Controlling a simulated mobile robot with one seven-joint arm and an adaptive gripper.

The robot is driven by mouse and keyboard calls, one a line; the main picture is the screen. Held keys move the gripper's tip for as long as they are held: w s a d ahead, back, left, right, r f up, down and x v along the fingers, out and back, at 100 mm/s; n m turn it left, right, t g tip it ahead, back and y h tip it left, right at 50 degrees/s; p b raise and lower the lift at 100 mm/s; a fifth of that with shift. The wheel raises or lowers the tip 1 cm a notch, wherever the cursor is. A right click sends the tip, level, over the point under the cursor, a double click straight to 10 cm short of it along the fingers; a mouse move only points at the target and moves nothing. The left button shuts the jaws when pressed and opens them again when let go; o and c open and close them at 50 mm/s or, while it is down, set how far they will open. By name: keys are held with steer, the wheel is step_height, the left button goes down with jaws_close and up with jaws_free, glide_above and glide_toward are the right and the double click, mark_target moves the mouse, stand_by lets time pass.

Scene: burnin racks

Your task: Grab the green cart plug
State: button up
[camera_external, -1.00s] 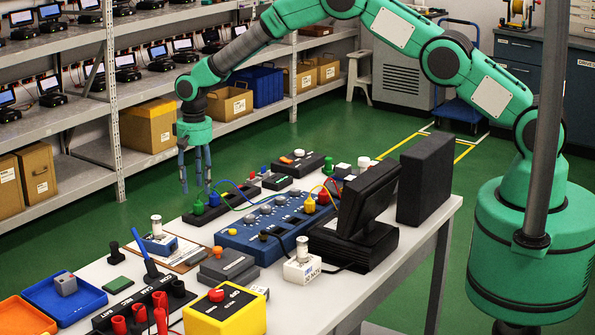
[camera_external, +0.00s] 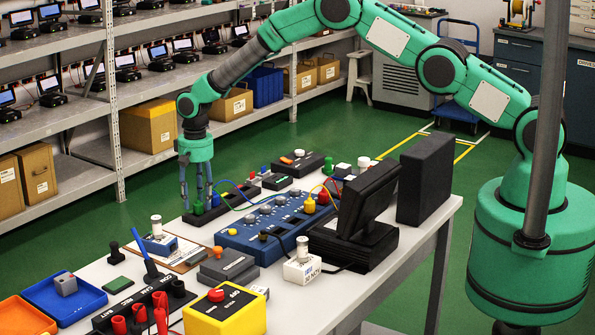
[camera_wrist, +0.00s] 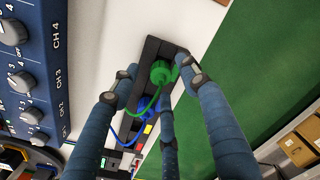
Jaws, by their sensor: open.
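The green plug (camera_wrist: 160,71) sits in a black socket strip at the table's far left edge, with a green cable running from it. In the external view the green plug (camera_external: 198,208) shows just below my fingertips. My gripper (camera_external: 198,200) points down over it with its fingers spread. In the wrist view my gripper (camera_wrist: 160,85) has blue fingers on both sides of the green plug and one below it; I cannot tell whether any finger touches it. A blue plug (camera_external: 215,199) stands right beside the green one.
The blue CH panel (camera_external: 272,222) lies just right of the strip. A black monitor (camera_external: 368,205) and a tall black box (camera_external: 426,178) stand farther right. Other small devices crowd the near table (camera_external: 345,290). Shelving (camera_external: 115,90) stands behind the table.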

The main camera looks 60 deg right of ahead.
steer(key=shift+f, duration=1)
steer(key=shift+c, duration=0.3)
jaws_close()
